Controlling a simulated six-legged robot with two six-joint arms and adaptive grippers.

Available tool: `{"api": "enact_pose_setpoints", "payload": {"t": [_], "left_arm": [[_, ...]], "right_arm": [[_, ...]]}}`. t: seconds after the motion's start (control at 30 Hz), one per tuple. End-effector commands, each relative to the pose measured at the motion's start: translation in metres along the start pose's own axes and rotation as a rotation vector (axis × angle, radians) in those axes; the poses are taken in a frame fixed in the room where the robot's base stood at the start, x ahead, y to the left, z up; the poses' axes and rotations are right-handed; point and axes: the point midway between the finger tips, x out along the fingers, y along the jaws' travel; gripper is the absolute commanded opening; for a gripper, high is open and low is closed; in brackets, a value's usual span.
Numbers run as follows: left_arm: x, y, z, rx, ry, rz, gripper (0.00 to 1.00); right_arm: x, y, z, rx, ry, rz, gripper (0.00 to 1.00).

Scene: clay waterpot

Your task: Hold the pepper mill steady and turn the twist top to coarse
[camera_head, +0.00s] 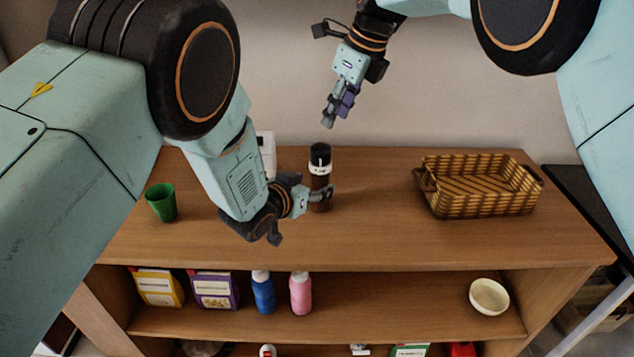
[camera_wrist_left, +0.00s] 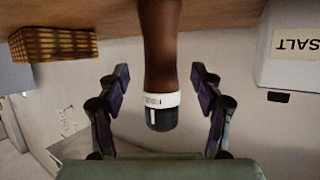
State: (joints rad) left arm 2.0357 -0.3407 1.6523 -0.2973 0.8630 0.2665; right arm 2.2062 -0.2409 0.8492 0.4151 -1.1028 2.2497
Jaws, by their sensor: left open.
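The pepper mill (camera_head: 320,170) stands upright on the wooden cabinet top, with a brown body, a white ring and a black twist top (camera_head: 320,153). In the left wrist view the mill (camera_wrist_left: 160,50) appears upside down; its ring has small lettering and its black top a white mark. My left gripper (camera_head: 323,194) is open at the mill's lower body. In the left wrist view, the mill is between its fingers (camera_wrist_left: 160,76), with gaps on both sides. My right gripper (camera_head: 339,109) hangs above the mill, apart from it; its finger opening is unclear.
A green cup (camera_head: 162,202) stands at the left. A white box (camera_head: 267,155) marked SALT in the left wrist view (camera_wrist_left: 292,45) stands behind my left arm. A wicker basket (camera_head: 480,187) sits at the right. The top between mill and basket is clear. Shelves below hold boxes, bottles and a bowl (camera_head: 489,296).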

Motion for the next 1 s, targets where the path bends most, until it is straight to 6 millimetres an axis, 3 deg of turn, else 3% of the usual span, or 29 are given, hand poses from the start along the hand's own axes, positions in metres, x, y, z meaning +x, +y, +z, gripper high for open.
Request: {"api": "enact_pose_setpoints", "payload": {"t": [0.3,0.77,1.0], "left_arm": [[0.036,0.0,0.0,-0.002,0.0,0.0,0.66],[0.046,-0.001,0.0,-0.002,-0.001,-0.001,0.66],[0.046,-0.001,0.0,-0.002,-0.001,-0.002,0.48]], "right_arm": [[0.0,0.0,0.0,0.0,0.0,0.0,0.38],[0.0,0.0,0.0,0.0,0.0,0.0,0.38],[0.0,0.0,0.0,0.0,0.0,0.0,0.38]]}}
